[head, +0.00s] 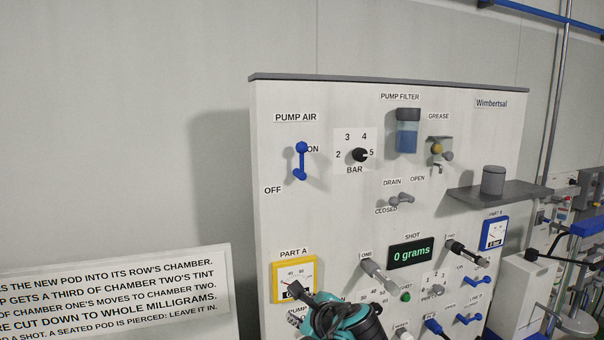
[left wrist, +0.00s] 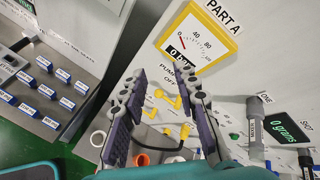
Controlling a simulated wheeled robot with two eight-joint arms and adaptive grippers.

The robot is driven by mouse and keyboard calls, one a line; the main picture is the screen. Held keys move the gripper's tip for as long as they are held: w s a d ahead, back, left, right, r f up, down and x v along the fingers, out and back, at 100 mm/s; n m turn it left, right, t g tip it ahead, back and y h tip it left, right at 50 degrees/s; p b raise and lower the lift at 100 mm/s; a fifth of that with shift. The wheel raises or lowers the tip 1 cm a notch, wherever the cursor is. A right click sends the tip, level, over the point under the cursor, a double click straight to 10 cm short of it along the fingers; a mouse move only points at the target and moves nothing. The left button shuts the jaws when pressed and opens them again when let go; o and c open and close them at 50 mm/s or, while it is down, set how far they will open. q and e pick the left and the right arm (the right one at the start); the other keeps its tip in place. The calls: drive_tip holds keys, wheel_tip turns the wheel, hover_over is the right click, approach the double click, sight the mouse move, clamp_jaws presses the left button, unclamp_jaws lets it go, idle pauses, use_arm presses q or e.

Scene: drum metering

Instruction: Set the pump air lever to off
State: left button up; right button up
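The pump air lever (head: 301,160) is blue and sits at the upper left of the white panel (head: 280,210). Its handle points up, beside the ON label; the OFF label is lower left of its pivot. My left gripper (head: 312,303) is below the lever, low in the head view, in front of the panel near the Part A gauge (head: 317,280). In the left wrist view the gripper (left wrist: 158,74) has its two fingers spread with nothing between them. The pump air lever is not in the left wrist view. My right gripper is not in view.
Right of the lever are a black bar knob (head: 361,155) and a pump filter (head: 407,134). A grey shelf (head: 505,192) juts out at right. A text sign (head: 120,300) stands at lower left. The panel between lever and gauge is clear.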

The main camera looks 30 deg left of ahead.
use_arm(q)
drive_tip(key=w+a+r+m+y+p, duration=0.1)
drive_tip(key=w+r+m+p, duration=0.15)
drive_tip(key=r, duration=0.45)
drive_tip(key=w+r+m+y+p, duration=0.15)
drive_tip(key=r+p, duration=0.25)
drive_tip(key=r, duration=0.4)
drive_tip(key=m+t+y+p, duration=0.2)
drive_tip(key=m+y+p, duration=0.15)
drive_tip(key=p, duration=0.45)
approach(303, 159)
drive_tip(key=x, duration=0.3)
drive_tip(key=shift+m, duration=0.35)
drive_tip(key=p+x, duration=0.1)
drive_tip(key=x, duration=0.6)
drive_tip(key=shift+w+a, duration=0.2)
drive_tip(key=shift+a, duration=0.05)
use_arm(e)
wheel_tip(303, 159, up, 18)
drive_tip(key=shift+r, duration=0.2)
use_arm(q)
drive_tip(key=shift+c, duration=0.4)
clamp_jaws()
